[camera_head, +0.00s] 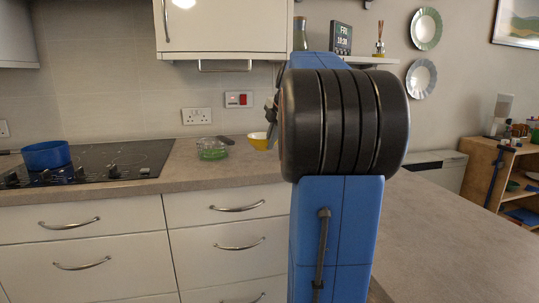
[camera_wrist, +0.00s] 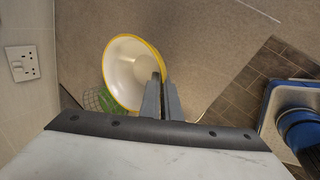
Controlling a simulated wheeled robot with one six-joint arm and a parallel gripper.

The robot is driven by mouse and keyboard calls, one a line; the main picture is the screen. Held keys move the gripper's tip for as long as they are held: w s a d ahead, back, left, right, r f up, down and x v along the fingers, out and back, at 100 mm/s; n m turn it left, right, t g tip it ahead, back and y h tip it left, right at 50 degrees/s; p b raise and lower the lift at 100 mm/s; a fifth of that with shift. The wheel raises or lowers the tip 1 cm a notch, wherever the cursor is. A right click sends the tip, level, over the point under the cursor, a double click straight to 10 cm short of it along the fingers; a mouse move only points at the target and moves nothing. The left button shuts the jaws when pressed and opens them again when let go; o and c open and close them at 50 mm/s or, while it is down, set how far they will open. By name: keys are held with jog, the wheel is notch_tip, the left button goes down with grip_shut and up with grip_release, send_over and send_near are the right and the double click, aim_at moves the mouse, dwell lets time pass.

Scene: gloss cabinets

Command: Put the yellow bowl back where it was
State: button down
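The yellow bowl (camera_head: 259,141) shows in the head view at the back of the counter, just left of my arm, which hides its right part. In the wrist view the bowl (camera_wrist: 126,76) has a white inside and a yellow rim. My gripper (camera_wrist: 161,82) has its two fingers close together at the bowl's right rim, one finger on the inner side and one on the outer, pinching the wall. I cannot tell whether the bowl rests on the counter or is slightly above it. In the head view the fingers are mostly hidden behind my arm.
A blue pot (camera_head: 46,155) sits on the black hob (camera_head: 95,163). The counter (camera_head: 450,240) is clear at the right. A shelf (camera_head: 370,60) hangs on the wall.

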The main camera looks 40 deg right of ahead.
jog(key=shift+f, duration=2.15)
jog(key=shift+f, duration=0.1)
jog(key=c, duration=2)
grip_release()
jog(key=v, duration=1.2)
